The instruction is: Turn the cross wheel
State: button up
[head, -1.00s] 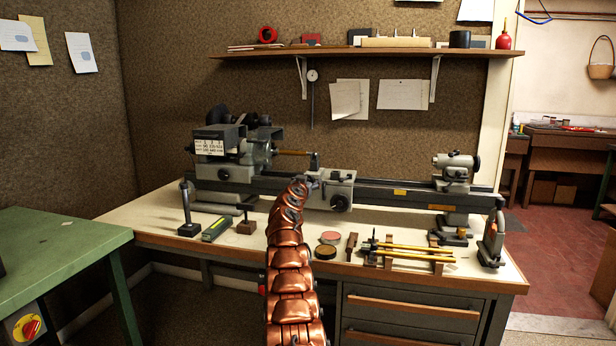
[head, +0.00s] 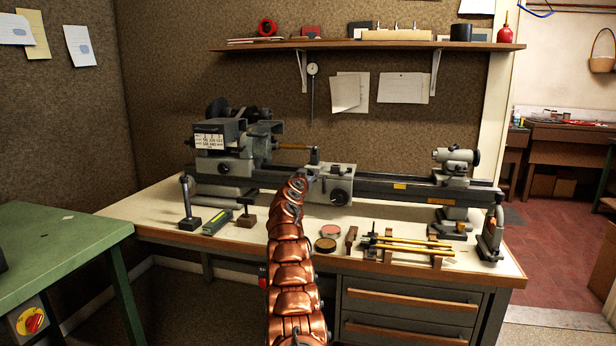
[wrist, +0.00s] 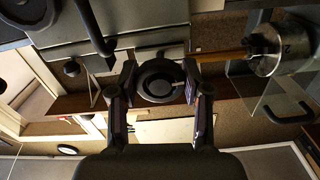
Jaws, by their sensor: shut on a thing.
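The cross wheel (wrist: 160,80) is a dark round wheel with a paler hub. It sits between the two fingers of my gripper (wrist: 160,75) in the wrist view. The fingers are shut on its rim from both sides. In the head view my copper arm rises to the lathe carriage (head: 339,182). The arm's end hides the wheel and most of the gripper there, so the wheel's turn angle cannot be told.
The lathe bed (head: 390,188) runs along the pale bench, with a tailstock (head: 455,163) at right. Tins, brass rods (head: 415,245) on a rack and small tools lie in front. A green table (head: 60,245) stands at left.

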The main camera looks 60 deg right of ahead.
jog(key=shift+c, duration=0.6)
jog(key=shift+n, duration=0.3)
jog(key=n, duration=0.2)
jog(key=n+p, duration=0.1)
jog(key=n, duration=0.2)
jog(key=shift+r+n+p, duration=0.2)
jog(key=shift+n+p, duration=0.1)
jog(key=n+p, duration=0.2)
jog(key=n, duration=0.4)
jog(key=n+p, duration=0.2)
jog(key=n, duration=0.4)
jog(key=shift+f+n, duration=0.1)
jog(key=shift+n, duration=0.2)
jog(key=n+p, duration=0.2)
jog(key=n, duration=0.3)
jog(key=shift+f+n, duration=0.1)
jog(key=shift+n, duration=0.3)
